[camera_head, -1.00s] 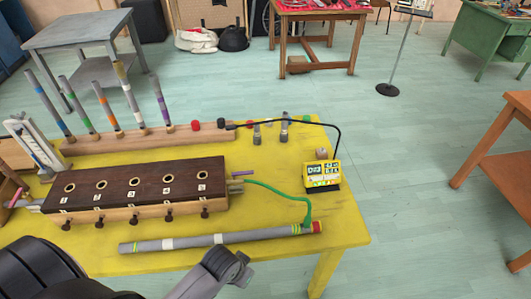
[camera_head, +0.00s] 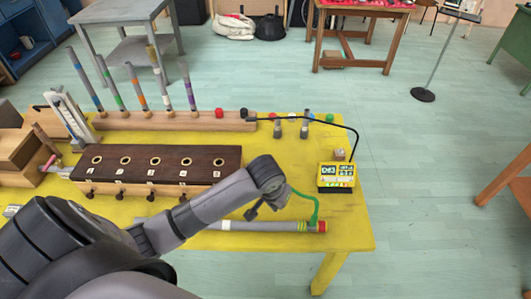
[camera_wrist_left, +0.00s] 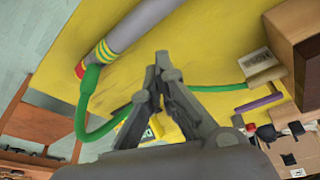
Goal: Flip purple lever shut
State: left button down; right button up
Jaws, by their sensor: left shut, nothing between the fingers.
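The purple lever (camera_wrist_left: 262,103) is a short purple bar sticking out beside the dark end of the wooden box (camera_wrist_left: 290,50), near the green hose. In the head view my left arm hides the lever at the right end of the box (camera_head: 160,161). My left gripper (camera_head: 250,213) points down between the box and the grey tube, right of the box's front corner. In the left wrist view its fingers (camera_wrist_left: 160,62) are closed together and empty. They are apart from the lever, which lies to their right. My right gripper is not in view.
A grey tube (camera_head: 265,226) lies along the table front, with a green hose (camera_head: 315,208) at its end. A yellow display (camera_head: 337,176) stands on the right. Several upright coloured tubes stand in a wooden rail (camera_head: 150,121) behind. The yellow table's (camera_head: 345,225) right front corner is clear.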

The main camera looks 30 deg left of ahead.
pick_arm(q)
jog(key=w+a+r+n+y, duration=0.2)
jog(key=w+a+r+n, duration=0.3)
jog(key=w+a+r, duration=0.5)
jog(key=shift+w+a, duration=0.45)
jog(key=shift+a, duration=0.5)
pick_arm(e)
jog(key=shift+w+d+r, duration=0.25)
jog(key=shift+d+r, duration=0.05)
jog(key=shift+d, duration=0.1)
pick_arm(q)
jog(key=shift+f, duration=0.15)
jog(key=p+x, duration=0.1)
jog(key=x, duration=0.9)
jog(key=shift+p, duration=0.35)
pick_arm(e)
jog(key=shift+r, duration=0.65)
pick_arm(q)
jog(key=shift+a, duration=0.1)
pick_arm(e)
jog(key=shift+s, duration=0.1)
